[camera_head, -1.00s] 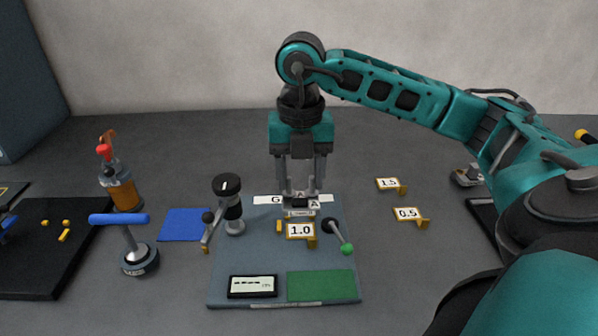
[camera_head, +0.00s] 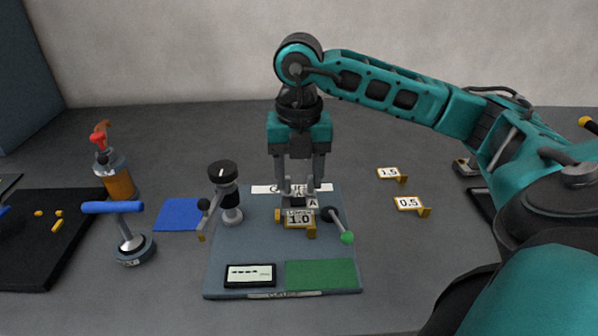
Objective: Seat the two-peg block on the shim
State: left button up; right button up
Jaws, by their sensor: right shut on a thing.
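My right gripper (camera_head: 300,194) reaches down from above over the grey-blue board (camera_head: 240,255). Its fingers are shut on a small grey block (camera_head: 294,209) with a letter A tag on its right side. The block is just behind and over the shim marked 1.0 (camera_head: 300,220), and partly covers the upper edge of the shim's label. I cannot tell whether the block touches the shim, and its pegs are hidden. My left gripper is not in view.
On the board are a black-capped post (camera_head: 225,190), a green-tipped lever (camera_head: 347,237), a display (camera_head: 250,275) and a green pad (camera_head: 320,273). Shims 1.5 (camera_head: 388,172) and 0.5 (camera_head: 408,203) lie to the right. A blue-handled stand (camera_head: 130,242) is left of the board.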

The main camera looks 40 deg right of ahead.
aim_at(299, 194)
jog(key=shift+f+b, duration=1.2)
jog(key=shift+f, duration=0.4)
dwell(1.4)
jog(key=o, duration=1.5)
jog(key=shift+r+p, duration=2.95)
jog(key=shift+r, duration=0.55)
jog(key=shift+s, duration=0.15)
